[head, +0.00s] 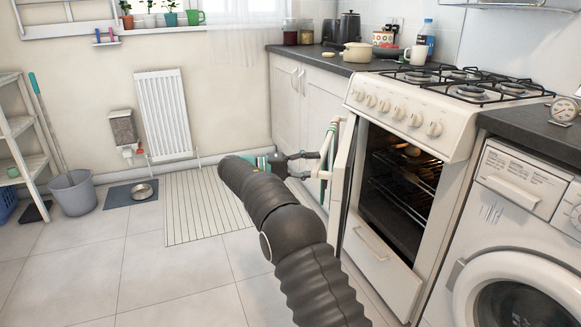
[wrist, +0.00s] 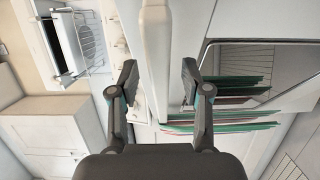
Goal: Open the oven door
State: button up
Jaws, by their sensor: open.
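The white oven door (head: 343,178) stands swung well out from the oven (head: 400,185), on its left side, and shows nearly edge-on in the head view. The dark oven inside with its racks is visible. My gripper (head: 314,164) is at the outer face of the door, by its handle. In the wrist view my gripper (wrist: 160,80) is open, one finger on each side of the white handle bar (wrist: 155,50), with gaps visible. The door's window (wrist: 255,75) shows right of the bar. A striped cloth (wrist: 225,120) is by the handle, partly behind a finger.
A washing machine (head: 520,250) stands right of the oven under a dark counter. White cabinets (head: 295,110) are behind the door on the left. A ribbed mat (head: 205,205), a bucket (head: 73,192) and a pet bowl (head: 141,191) are on the floor. The tiles at front left are clear.

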jog(key=s+a, duration=0.1)
jog(key=a, duration=0.8)
jog(key=shift+s+a, duration=0.25)
jog(key=shift+s, duration=0.15)
